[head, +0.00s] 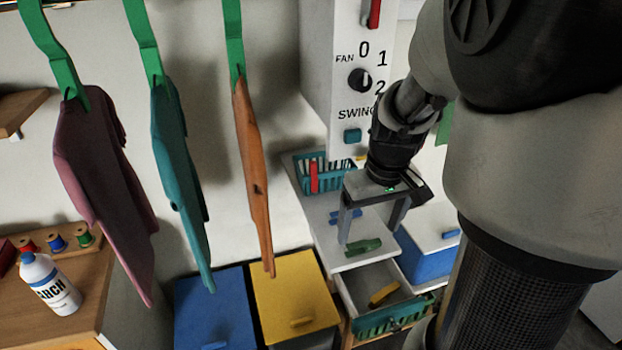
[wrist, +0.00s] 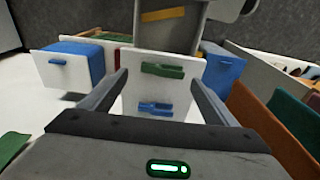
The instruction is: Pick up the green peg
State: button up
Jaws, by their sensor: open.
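The green peg (head: 363,247) lies on the white shelf top (head: 330,238), near its front edge, above an open drawer. In the wrist view the green peg (wrist: 162,70) lies crosswise between my fingers and ahead of them, with nothing covering it. My gripper (head: 370,238) is open and empty, its fingers pointing down over the shelf. It also shows in the wrist view (wrist: 158,84), one finger on each side of the picture's middle. I cannot tell the exact height gap to the peg.
A blue peg (head: 346,215) lies behind the green one. A yellow peg (head: 383,294) lies in the open drawer (head: 358,292). A teal basket (head: 325,181) with a red peg stands at the shelf's back. Hanging clothes (head: 180,180) are to the left.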

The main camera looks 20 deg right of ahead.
aim_at(365, 242)
notch_tip(365, 242, down, 4)
jog(key=shift+w+a+r, duration=0.1)
jog(key=shift+w+r, duration=0.05)
jog(key=shift+r, duration=0.05)
jog(key=c, duration=1)
jog(key=shift+c, duration=0.3)
jog(key=shift+r, duration=0.15)
